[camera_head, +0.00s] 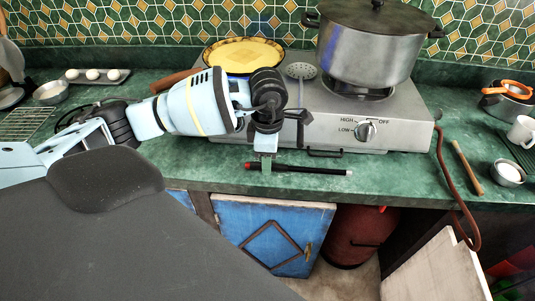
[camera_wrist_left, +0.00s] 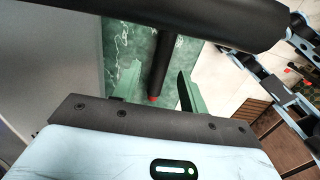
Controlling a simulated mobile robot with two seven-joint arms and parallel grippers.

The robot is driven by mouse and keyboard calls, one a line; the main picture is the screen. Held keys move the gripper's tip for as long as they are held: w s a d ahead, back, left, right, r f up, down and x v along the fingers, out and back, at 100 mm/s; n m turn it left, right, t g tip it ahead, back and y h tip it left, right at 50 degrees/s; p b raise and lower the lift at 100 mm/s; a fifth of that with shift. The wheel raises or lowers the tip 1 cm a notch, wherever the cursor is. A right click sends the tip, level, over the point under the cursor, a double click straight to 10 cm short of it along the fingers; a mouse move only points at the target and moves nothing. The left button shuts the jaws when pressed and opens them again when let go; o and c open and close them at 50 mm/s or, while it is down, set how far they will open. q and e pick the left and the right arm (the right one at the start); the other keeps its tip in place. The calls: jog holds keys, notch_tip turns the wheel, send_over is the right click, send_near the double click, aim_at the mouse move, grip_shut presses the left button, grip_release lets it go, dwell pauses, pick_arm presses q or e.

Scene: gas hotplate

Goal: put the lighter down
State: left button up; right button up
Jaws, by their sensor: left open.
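The lighter is a thin black stick (camera_head: 310,169) with a red tip at its left end and a pale right end. It appears to lie on the green counter, along the front edge below the hotplate. My left gripper (camera_head: 267,162) is over its left part, pointing down. In the left wrist view, the lighter (camera_wrist_left: 163,65) runs between the two spread green fingers (camera_wrist_left: 156,92), with its red tip toward the palm. The gripper is open; I cannot tell whether a finger touches the lighter. My right gripper is not seen.
The grey gas hotplate (camera_head: 330,137) stands behind, with a knob (camera_head: 365,131), a large steel pot (camera_head: 368,50) and a yellow dish (camera_head: 243,55). A red-brown hose (camera_head: 445,180) hangs at the right. The counter (camera_head: 395,175) is clear right of the lighter.

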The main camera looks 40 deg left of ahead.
pick_arm(q)
notch_tip(320, 180, up, 11)
dwell(0.4)
jog(key=shift+s, duration=0.1)
dwell(0.4)
